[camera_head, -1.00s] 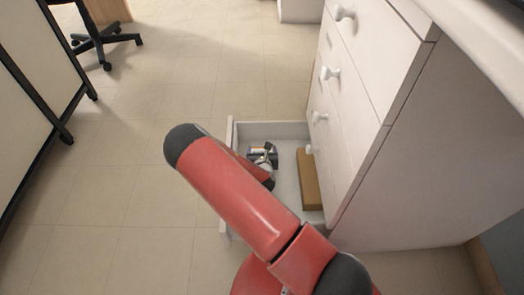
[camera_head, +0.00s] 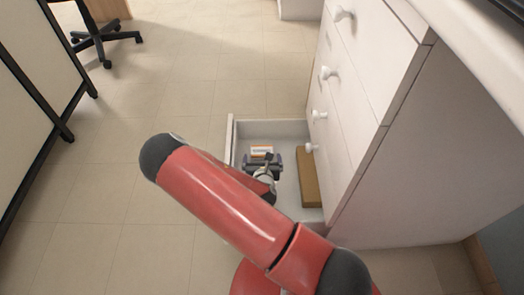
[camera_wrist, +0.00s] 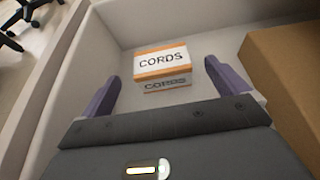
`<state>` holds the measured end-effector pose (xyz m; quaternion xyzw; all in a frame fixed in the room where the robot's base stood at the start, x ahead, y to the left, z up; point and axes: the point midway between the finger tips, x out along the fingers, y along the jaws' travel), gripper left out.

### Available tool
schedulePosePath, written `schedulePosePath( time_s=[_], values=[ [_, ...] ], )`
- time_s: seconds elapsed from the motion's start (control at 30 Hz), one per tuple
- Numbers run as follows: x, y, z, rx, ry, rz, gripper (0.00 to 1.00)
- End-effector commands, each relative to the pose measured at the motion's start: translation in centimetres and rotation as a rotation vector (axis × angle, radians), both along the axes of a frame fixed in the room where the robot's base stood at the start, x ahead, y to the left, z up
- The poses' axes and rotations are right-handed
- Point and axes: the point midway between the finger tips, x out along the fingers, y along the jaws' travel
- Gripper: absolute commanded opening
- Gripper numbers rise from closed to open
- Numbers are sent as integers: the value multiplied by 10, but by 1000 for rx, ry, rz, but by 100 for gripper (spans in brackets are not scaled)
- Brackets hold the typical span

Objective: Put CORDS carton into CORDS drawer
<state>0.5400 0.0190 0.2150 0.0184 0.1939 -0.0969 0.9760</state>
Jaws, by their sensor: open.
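The CORDS carton (camera_wrist: 162,66), white with orange edges and black lettering, lies on the floor of the open bottom drawer (camera_head: 284,129). It also shows in the head view (camera_head: 261,150), just beyond my gripper. My gripper (camera_wrist: 160,90) is open, and its two purple fingers stand apart on either side of the near end of the carton. No contact between fingers and carton shows. In the head view my gripper (camera_head: 262,163) is over the drawer, and my red arm hides part of the drawer's near side.
A brown box (camera_head: 308,178) lies in the drawer along its right side, close to my right finger in the wrist view. The white cabinet (camera_head: 400,170) with round knobs rises at the right. Tiled floor (camera_head: 150,190) is clear at the left.

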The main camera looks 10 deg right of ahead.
Motion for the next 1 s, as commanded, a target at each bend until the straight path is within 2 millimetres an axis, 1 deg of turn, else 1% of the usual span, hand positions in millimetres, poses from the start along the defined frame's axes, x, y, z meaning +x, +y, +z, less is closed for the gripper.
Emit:
schedulePosePath(
  time_s=[0.03,0.1,0.2,0.3,0.87,0.93,1.0],
  values=[
    [-10,3,5,-2,1,3,99],
    [-20,4,9,-2,1,1,99],
    [-30,6,13,0,1,1,99],
    [-36,7,15,-1,0,1,99],
    [-37,7,16,0,0,0,99],
    [-37,7,20,0,0,0,99],
    [-37,7,29,0,-1,0,99]
  ],
)
